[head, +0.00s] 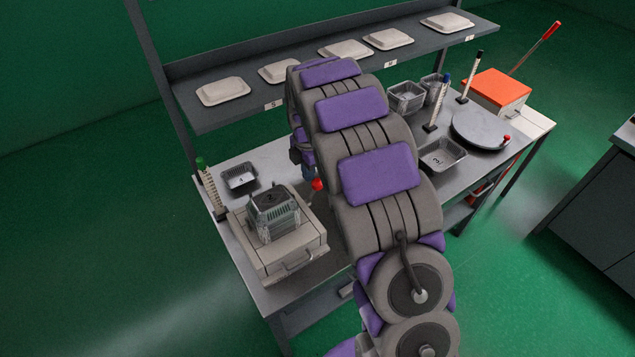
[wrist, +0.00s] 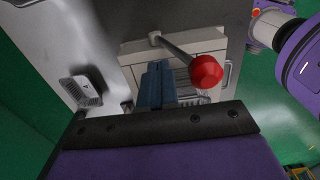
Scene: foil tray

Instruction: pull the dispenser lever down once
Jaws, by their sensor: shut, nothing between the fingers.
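The lever has a red ball knob (head: 317,184) and stands at the right side of a beige box-shaped unit (head: 298,262). In the wrist view its metal rod runs from a pivot at the upper left to the large red knob (wrist: 206,72). My gripper (wrist: 157,72) is shut and empty, its blue fingers just left of the knob in that view. I cannot tell whether they touch the rod. In the head view my arm hides most of the gripper. A foil stack marked 2 (head: 273,212) sits on top of the unit.
A foil tray (head: 239,179) lies behind the unit, beside a green-topped post (head: 209,185). A shelf (head: 240,112) with several pale lids hangs above the table. Farther right are tray 3 (head: 442,156), a round plate (head: 480,131) and an orange-topped box (head: 497,89).

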